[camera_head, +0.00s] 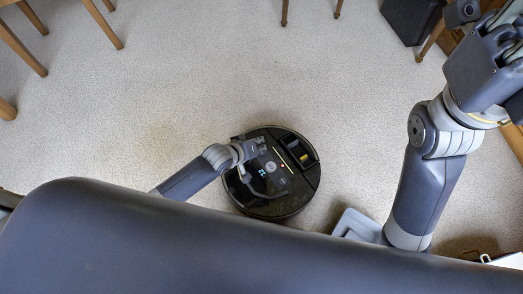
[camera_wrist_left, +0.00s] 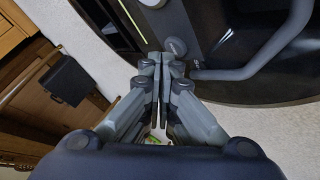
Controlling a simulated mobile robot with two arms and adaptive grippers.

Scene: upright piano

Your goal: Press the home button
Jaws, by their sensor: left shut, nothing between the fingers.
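A round black robot vacuum (camera_head: 300,187) lies on the floor in the lower middle of the head view, and its dark top fills the upper part of the left wrist view (camera_wrist_left: 215,20). Its top has a lit blue display, a round grey button (camera_head: 270,167) and smaller marks near it. In the left wrist view a round grey button (camera_wrist_left: 176,46) lies just beyond the fingertips. I cannot read which one is the home button. My left gripper (camera_wrist_left: 161,62) is shut and empty, over the vacuum's top; contact is unclear. My right gripper (camera_head: 490,62) is raised far right, its fingers unclear.
A curved dark handle (camera_wrist_left: 270,58) arches over the vacuum's top, close to my left fingers. Wooden chair legs (camera_head: 22,45) stand at the upper left. A black box (camera_head: 408,20) is at the upper right. Pale carpet around the vacuum is mostly clear.

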